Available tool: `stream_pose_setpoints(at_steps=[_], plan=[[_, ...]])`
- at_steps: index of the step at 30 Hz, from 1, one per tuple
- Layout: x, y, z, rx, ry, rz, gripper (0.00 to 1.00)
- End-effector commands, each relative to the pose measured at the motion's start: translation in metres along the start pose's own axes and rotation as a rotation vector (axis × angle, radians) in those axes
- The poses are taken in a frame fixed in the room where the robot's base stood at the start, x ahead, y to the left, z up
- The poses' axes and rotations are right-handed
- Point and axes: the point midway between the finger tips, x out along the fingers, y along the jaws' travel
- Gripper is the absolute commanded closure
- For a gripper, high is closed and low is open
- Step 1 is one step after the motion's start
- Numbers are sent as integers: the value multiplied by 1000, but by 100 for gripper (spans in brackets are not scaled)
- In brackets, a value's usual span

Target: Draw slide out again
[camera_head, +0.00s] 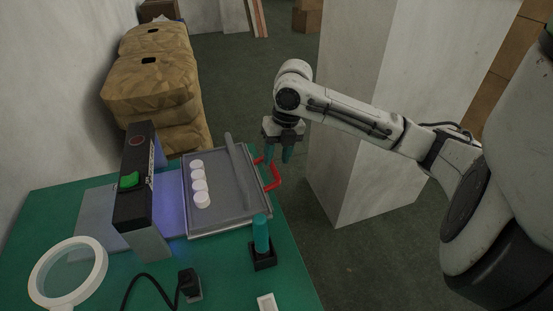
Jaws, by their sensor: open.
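The slide is a grey tray (218,222) with a raised bar (241,172) on its right part. Several white round pieces (199,185) stand in a row on it. A red handle (273,177) sticks out from its right edge. The tray lies on the green table beside the black pad printer (136,190), which has a green button. My gripper (280,155) points down just behind and above the red handle, with its teal fingers apart. Whether a finger touches the handle, I cannot tell.
A teal-handled tool (261,235) stands in a black base near the table's front right. A ring magnifier (68,274) and a cable with a black plug (189,284) lie at the front. A pale pillar (370,130) stands close behind my arm. Brown sacks (155,90) are stacked behind the table.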

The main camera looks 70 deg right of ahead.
Motion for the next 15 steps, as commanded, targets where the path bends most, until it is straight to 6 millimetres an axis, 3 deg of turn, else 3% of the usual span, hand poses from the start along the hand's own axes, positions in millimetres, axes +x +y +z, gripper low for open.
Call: stream_pose_setpoints(at_steps=[9, 15], plan=[[-61, -1, 0, 0, -2, -2, 58], [-83, -1, 0, 2, 0, -2, 58]])
